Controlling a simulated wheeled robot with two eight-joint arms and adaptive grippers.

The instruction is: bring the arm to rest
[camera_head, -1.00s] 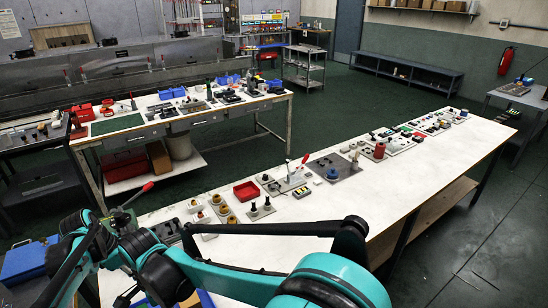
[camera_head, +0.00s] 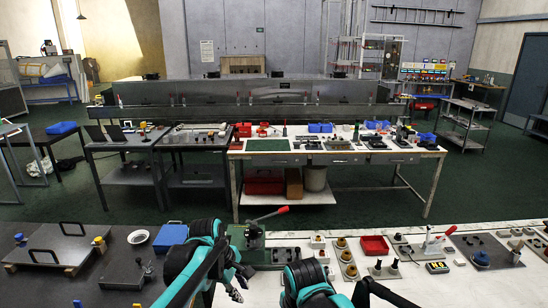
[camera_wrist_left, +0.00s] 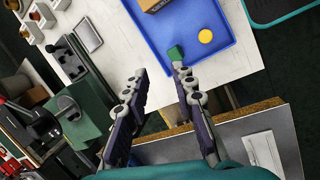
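My left arm comes in at the bottom of the head view, with its left gripper (camera_head: 237,285) low over the near white table. In the left wrist view the two fingers of the left gripper (camera_wrist_left: 162,73) stand well apart with nothing between them. Beyond the right-hand finger is a blue tray (camera_wrist_left: 222,62) holding a green block (camera_wrist_left: 175,53) and a yellow disc (camera_wrist_left: 206,36). The block lies close to that fingertip; I cannot tell whether they touch. Part of my right arm shows at the bottom of the head view, but its gripper does not.
A green press with a red-handled lever (camera_head: 252,240) stands close to my left arm. A red tray (camera_head: 374,245) and several small fixtures sit to its right. Green floor (camera_head: 330,212) is clear beyond the near table.

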